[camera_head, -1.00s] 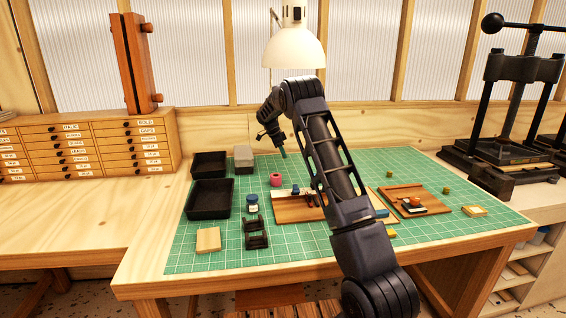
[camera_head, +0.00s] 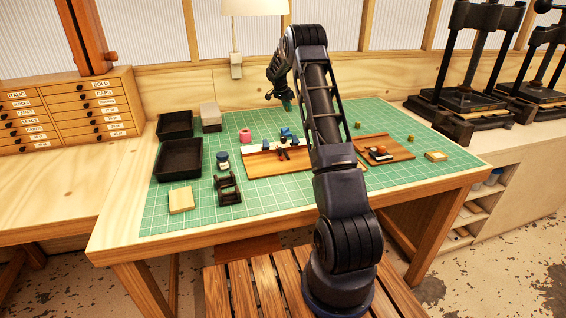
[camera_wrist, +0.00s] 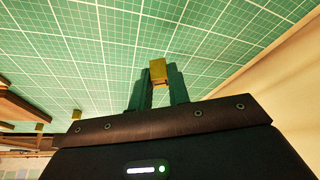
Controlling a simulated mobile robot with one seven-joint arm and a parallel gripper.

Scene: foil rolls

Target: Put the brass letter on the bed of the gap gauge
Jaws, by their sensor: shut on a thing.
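My gripper (camera_wrist: 158,82) is shut on a small brass block (camera_wrist: 157,69), which I take to be the brass letter. The block sits between the green fingertips, above the green mat. In the head view my gripper (camera_head: 288,104) hangs over the back of the mat, and the block cannot be made out there. A wooden board (camera_head: 262,170) with a pale strip, blue parts and dark pegs lies mid-mat, partly behind my arm. A second wooden board (camera_head: 398,143) with a dark and orange piece lies to its right. I cannot tell for sure which is the gap gauge.
Several other small brass blocks lie on the mat, one at the right (camera_head: 411,137). Presses (camera_head: 465,75) stand right. The front mat is mostly clear.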

